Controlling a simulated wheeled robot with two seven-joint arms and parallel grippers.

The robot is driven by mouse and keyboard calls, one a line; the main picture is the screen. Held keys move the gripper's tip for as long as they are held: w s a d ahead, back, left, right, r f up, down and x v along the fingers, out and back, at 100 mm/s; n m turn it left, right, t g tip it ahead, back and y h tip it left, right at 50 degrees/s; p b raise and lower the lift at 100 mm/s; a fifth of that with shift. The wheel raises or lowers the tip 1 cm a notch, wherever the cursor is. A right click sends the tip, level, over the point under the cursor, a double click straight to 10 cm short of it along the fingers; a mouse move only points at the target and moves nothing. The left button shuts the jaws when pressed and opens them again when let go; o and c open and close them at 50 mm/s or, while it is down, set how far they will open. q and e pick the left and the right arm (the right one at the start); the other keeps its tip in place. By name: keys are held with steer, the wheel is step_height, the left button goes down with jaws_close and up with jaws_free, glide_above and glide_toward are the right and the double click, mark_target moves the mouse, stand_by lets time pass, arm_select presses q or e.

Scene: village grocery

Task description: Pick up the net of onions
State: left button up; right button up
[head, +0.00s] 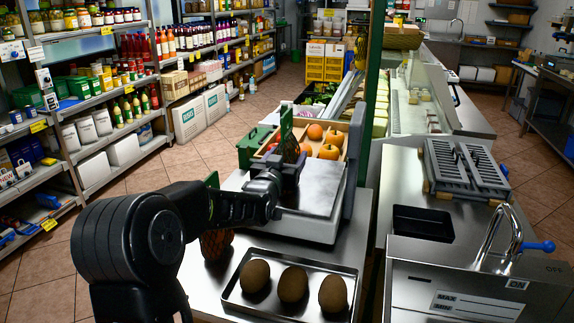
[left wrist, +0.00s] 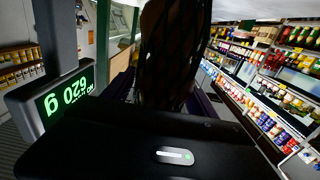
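A net of onions (head: 289,146), dark red with a green top, is at the far side of my left gripper (head: 284,170), above the scale's steel plate. In the left wrist view the dark netting (left wrist: 172,45) rises between the dark fingers of my left gripper (left wrist: 165,98). I cannot tell whether the fingers are pressed on it or whether its base touches the plate. A second brown net (head: 215,244) stands on the counter, partly hidden by my left arm. My right gripper is not in view.
The scale plate (head: 312,196) lies under my gripper; its lit display (left wrist: 66,98) shows green digits. A wooden crate of orange produce (head: 340,138) is just behind. A tray (head: 262,311) with three brown round items lies in front. Shelves stand left.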

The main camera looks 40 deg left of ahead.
arm_select(q)
jaws_close()
stand_by(0.5)
steer(key=shift+r, duration=0.15)
